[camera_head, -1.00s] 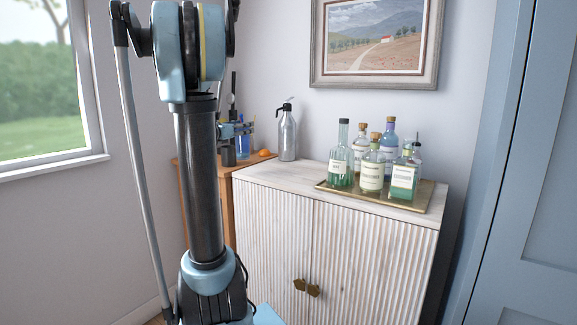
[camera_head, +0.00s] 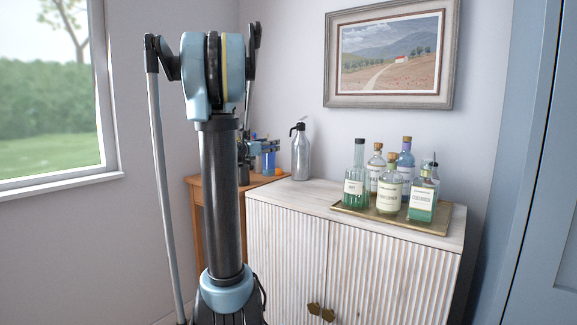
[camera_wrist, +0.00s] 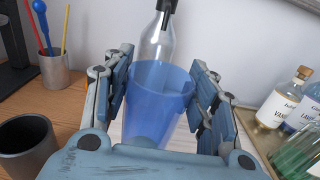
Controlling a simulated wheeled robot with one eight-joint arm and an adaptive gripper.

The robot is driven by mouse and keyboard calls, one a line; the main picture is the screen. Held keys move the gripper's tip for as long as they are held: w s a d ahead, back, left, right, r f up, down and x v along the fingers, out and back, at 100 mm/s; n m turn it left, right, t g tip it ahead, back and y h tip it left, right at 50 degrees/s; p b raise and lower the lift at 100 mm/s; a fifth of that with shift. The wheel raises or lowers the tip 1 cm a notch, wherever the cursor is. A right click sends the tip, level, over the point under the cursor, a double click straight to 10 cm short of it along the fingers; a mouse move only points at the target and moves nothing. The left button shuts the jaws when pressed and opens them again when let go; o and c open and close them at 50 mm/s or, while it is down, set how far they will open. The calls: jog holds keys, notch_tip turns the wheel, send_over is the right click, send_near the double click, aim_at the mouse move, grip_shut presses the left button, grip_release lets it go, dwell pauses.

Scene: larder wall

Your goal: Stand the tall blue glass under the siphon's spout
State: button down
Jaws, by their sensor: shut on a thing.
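The tall blue glass (camera_wrist: 158,105) is see-through and stands roughly upright between the fingers of my gripper (camera_wrist: 160,98), which is shut on it. In the head view the glass (camera_head: 268,161) shows small beside my gripper, left of the siphon. The siphon (camera_head: 301,156) is a silver bottle with a dark top and spout, standing at the back left of the white cabinet. In the wrist view the siphon (camera_wrist: 157,40) is behind the glass, with its top cut off. Whether the glass touches a surface is unclear.
A brass tray (camera_head: 440,225) with several bottles stands on the right of the ribbed white cabinet (camera_head: 300,187). On the wooden table (camera_wrist: 75,105), a dark cup (camera_wrist: 30,145) and a metal holder of sticks (camera_wrist: 55,75) stand left of my gripper. The cabinet top's middle is clear.

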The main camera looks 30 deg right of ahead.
jog(key=x, duration=1.5)
jog(key=shift+d+f, duration=0.2)
jog(key=shift+d, duration=0.05)
jog(key=shift+f, duration=2.85)
jog(key=shift+w+d+f, duration=0.1)
jog(key=shift+f, duration=0.35)
jog(key=c, duration=0.6)
grip_release()
jog(key=shift+f, duration=0.1)
jog(key=shift+c, duration=0.2)
